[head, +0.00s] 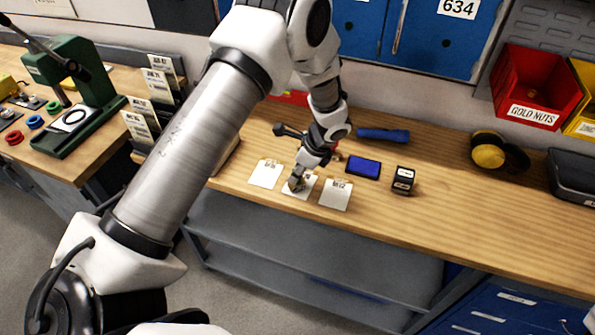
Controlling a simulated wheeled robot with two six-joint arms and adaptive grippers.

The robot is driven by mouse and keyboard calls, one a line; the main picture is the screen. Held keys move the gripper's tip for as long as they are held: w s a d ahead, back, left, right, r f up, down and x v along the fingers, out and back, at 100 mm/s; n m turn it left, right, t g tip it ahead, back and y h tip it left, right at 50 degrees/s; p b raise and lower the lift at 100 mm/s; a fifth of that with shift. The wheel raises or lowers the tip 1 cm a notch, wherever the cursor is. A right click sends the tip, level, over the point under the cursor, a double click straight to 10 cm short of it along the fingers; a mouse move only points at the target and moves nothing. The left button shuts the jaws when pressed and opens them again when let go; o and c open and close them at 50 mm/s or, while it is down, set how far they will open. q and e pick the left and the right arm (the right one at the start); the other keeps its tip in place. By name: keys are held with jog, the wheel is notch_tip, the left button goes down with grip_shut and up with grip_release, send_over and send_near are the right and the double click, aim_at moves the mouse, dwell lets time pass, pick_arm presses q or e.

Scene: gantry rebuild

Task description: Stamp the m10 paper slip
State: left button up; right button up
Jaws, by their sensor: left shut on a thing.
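Three white paper slips lie in a row on the wooden bench: a left slip (265,175), a middle slip (304,191) partly covered by my gripper, and a right slip (336,195). Their print is too small to read surely, so I cannot tell which is m10. My left gripper (298,180) points down over the middle slip and is shut on a small brownish thing, probably a stamp, mostly hidden by the fingers. I cannot tell whether it touches the paper. A blue ink pad (363,167) lies to the right. My right gripper is not in view.
A black block with a white label (403,181) stands right of the pad. A blue-handled tool (384,135) lies behind. Yellow-and-black ear muffs (489,152) and a red bin (535,90) are farther right. A green press (75,90) stands on the left bench. The bench's front right is clear.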

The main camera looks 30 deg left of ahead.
pick_arm(q)
jog(key=shift+r+p, duration=2.3)
jog(key=shift+r, duration=0.9)
jog(key=shift+f, duration=0.1)
